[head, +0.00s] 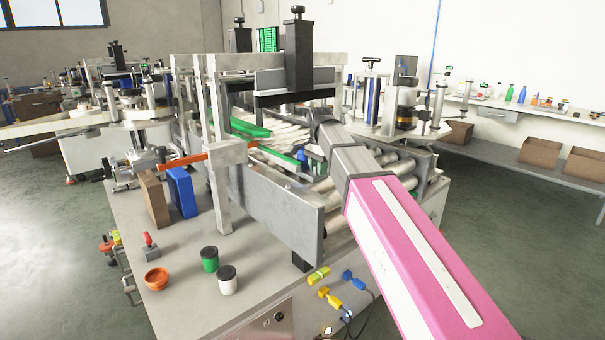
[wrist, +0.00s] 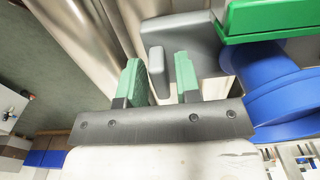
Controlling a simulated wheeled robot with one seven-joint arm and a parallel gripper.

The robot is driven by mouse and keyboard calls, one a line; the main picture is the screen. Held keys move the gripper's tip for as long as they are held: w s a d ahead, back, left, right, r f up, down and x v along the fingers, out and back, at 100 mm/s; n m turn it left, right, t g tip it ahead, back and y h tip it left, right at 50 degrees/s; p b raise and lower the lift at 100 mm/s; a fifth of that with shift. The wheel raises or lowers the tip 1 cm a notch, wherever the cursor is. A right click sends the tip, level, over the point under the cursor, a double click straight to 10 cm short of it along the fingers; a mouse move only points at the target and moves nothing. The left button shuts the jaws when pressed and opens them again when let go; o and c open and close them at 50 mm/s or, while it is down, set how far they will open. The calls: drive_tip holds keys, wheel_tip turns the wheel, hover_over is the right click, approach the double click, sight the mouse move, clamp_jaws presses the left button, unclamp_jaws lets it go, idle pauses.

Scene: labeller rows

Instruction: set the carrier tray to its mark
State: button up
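My gripper (wrist: 161,84) shows in the wrist view with its two green-padded fingers apart. A grey upright tab (wrist: 157,70) appears between the fingertips, with no clear contact on either side. The tab stands by a larger grey block (wrist: 187,38) just beyond the fingers. I cannot tell if this grey piece belongs to the carrier tray, and no mark can be made out. In the head view my pink and grey arm reaches into the labelling machine, and my fingers are not clearly seen there.
A green rail (wrist: 270,18) and blue round part (wrist: 280,90) are close right of my fingers. Metal rollers (head: 397,165) and a grey side plate (head: 275,205) flank the arm. Green and white pots (head: 227,280) and a blue box (head: 181,192) stand on the machine top.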

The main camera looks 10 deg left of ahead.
drive_tip(key=shift+o, duration=0.6)
